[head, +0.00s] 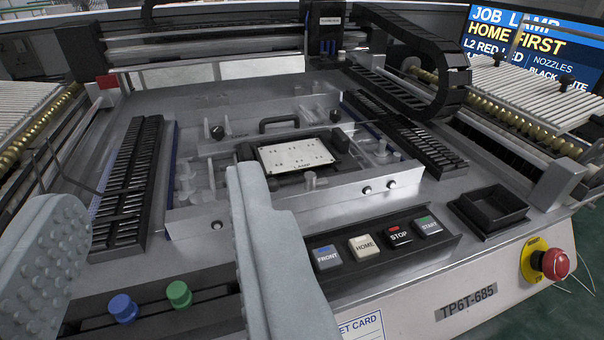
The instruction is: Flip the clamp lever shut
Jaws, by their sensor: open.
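A clamp lever, seen as a black bar handle (279,122), stands at the back edge of the work holder in the middle of the machine; I cannot tell for certain whether it is the clamp lever or how far it is shut. A white board (296,155) marked LAMP lies in the holder in front of it. My gripper (150,215) is open and empty, its two grey fingers wide apart at the lower left. The right finger hides part of the holder's front left and of the front panel. The gripper is apart from the handle.
Buttons FRONT (326,257), HOME (363,246), STOP (399,236) and START (428,226) line the front. A red emergency knob (555,264) is at right, near an empty black tray (490,211). A black cable chain (425,70) arches over the right. A screen (540,45) reads HOME FIRST.

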